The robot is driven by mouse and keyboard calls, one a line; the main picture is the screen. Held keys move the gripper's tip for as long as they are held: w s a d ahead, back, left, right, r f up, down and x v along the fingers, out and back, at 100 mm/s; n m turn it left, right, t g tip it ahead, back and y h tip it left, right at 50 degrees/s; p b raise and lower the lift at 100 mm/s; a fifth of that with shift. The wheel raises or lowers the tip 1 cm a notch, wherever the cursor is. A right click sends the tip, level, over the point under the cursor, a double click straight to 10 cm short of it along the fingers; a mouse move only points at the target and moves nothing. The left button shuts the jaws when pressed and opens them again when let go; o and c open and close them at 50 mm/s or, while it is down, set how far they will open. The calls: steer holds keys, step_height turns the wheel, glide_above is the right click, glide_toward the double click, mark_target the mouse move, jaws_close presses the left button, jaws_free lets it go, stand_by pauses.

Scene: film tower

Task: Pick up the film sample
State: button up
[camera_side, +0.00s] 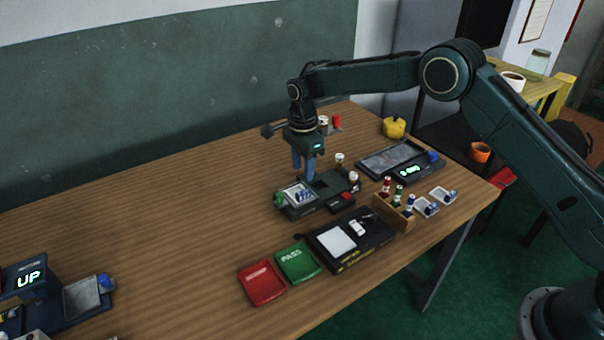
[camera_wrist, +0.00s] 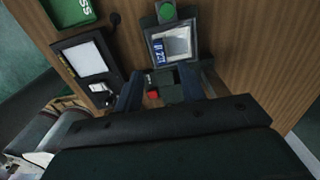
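The film sample (camera_side: 297,192) looks like a pale square with a blue marked edge. It lies in the left part of a dark device (camera_side: 325,203) on the table. The wrist view shows the film sample (camera_wrist: 178,43) beyond my fingers, with a blue label at its left side. My gripper (camera_side: 304,176) points down above the device, close to the sample. In the wrist view my gripper (camera_wrist: 160,88) has its two fingers apart with nothing held between them. The side view does not clearly show the height gap.
A red tray (camera_side: 262,284) and a green PASS tray (camera_side: 298,262) lie in front. A black unit with a white panel (camera_side: 337,241) and a wooden vial rack (camera_side: 393,211) stand to the right. The table's left middle is clear.

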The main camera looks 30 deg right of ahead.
mark_target(304, 192)
steer(key=shift+f, duration=1.5)
steer(key=shift+d+f, duration=0.1)
steer(key=shift+f, duration=2.45)
jaws_close()
